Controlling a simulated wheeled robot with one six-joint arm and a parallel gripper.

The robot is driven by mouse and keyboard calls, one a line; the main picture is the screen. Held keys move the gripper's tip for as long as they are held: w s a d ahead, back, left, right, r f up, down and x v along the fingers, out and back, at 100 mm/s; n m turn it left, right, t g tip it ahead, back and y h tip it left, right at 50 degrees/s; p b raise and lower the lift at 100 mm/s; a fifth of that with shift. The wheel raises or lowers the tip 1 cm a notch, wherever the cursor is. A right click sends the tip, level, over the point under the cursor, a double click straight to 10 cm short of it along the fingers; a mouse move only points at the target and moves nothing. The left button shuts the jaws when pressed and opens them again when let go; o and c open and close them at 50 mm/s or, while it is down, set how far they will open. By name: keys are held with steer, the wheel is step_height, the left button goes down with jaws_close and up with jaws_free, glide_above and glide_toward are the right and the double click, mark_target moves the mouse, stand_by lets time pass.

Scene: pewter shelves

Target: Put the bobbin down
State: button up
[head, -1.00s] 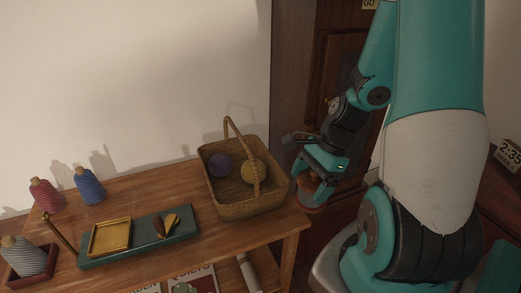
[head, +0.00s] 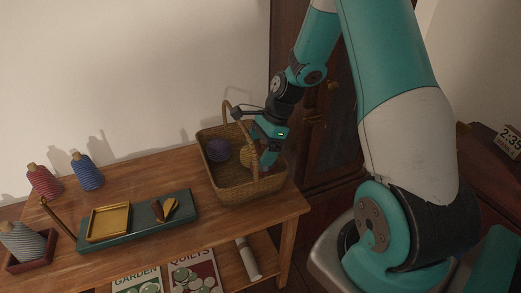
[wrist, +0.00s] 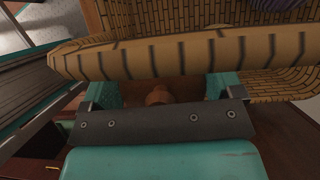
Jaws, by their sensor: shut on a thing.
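My gripper (head: 267,152) is at the right side of the wicker basket (head: 233,188), beside its arched handle. In the wrist view its two teal fingers (wrist: 162,88) are shut on an orange-brown bobbin (wrist: 158,97) with a wooden knob. The basket handle (wrist: 180,56) crosses the wrist view in front of the fingers and hides part of them. In the head view the held bobbin is hidden by the gripper and basket. Other bobbins stand at the table's left: red (head: 44,182), blue (head: 88,173) and grey-striped (head: 22,241).
A teal board (head: 140,226) bears a yellow tray (head: 108,221). Books (head: 192,275) and a white roll (head: 247,258) lie on the lower shelf. Bare tabletop (head: 150,180) lies left of the basket.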

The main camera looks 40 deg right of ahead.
steer(key=shift+f, duration=0.3)
steer(key=o, duration=0.7)
steer(key=shift+d+r, duration=0.1)
steer(key=shift+r, duration=0.4)
steer(key=p+v, duration=0.2)
steer(key=v, duration=0.9)
steer(key=s+a+r+n, duration=0.3)
steer(key=a+r+n, duration=0.1)
steer(key=a+n, duration=0.4)
steer(key=s+a+r+n, duration=0.35)
steer(key=a+n, duration=0.25)
steer(key=a, duration=0.4)
steer(key=s+a+r+n, duration=0.1)
steer(key=s+a+n, duration=0.1)
steer(key=s+n, duration=0.2)
steer(key=s+a+r+n, duration=0.1)
steer(key=s+a+n, duration=0.2)
steer(key=s+n, duration=0.2)
steer(key=s+a+r+n+g, duration=0.1)
steer(key=s+a+n, duration=0.2)
steer(key=s+n, duration=0.1)
steer(key=shift+s+a+r+n, duration=0.15)
steer(key=shift+a+r+n, duration=0.15)
steer(key=shift+n, duration=0.2)
